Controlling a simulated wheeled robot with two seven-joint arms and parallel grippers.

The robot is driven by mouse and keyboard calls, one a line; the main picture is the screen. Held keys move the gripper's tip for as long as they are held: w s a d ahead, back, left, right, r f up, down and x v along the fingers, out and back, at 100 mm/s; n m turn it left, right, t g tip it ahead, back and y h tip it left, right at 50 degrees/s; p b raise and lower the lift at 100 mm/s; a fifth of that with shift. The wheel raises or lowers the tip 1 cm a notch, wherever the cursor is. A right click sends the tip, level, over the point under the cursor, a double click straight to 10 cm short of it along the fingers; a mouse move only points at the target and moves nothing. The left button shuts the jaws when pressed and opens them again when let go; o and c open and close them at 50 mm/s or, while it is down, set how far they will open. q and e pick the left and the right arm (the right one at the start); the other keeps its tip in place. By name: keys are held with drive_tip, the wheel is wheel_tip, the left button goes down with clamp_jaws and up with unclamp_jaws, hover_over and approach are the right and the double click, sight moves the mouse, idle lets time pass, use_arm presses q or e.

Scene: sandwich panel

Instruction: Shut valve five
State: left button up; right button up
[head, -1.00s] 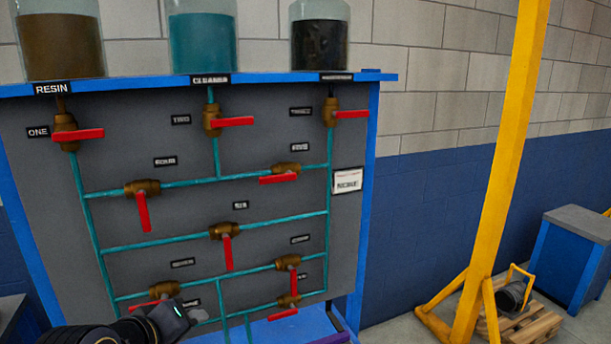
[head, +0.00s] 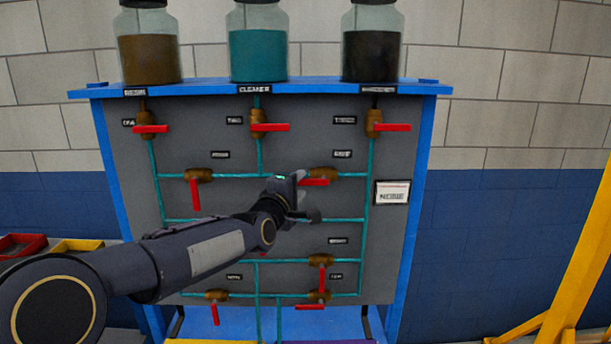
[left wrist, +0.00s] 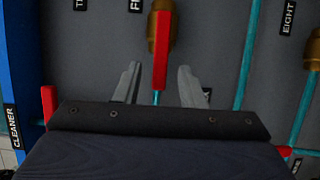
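Valve five is a brass valve (head: 323,173) with a red handle (head: 315,182), on the upper pipe row of the grey panel, right of centre. Its handle lies along the teal pipe. My left gripper (head: 302,198) is at this handle, partly covering it in the head view. In the left wrist view, the brass body (left wrist: 157,32) is at the top and the red handle (left wrist: 160,50) reaches down between the open fingers of my left gripper (left wrist: 159,75). I see gaps on both sides of the handle. My right gripper is not in view.
Valve four (head: 195,176) is left on the same row, handle down. Valves one, two and three (head: 374,122) are above, handles sideways. My left arm hides valve six and part of the lower left. Jars (head: 258,45) stand on the blue top shelf. A yellow post (head: 585,260) is at right.

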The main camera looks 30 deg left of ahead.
use_arm(q)
drive_tip(key=shift+w+a+p, duration=0.15)
drive_tip(key=shift+w+p, duration=0.3)
drive_tip(key=shift+w, duration=0.95)
clamp_jaws()
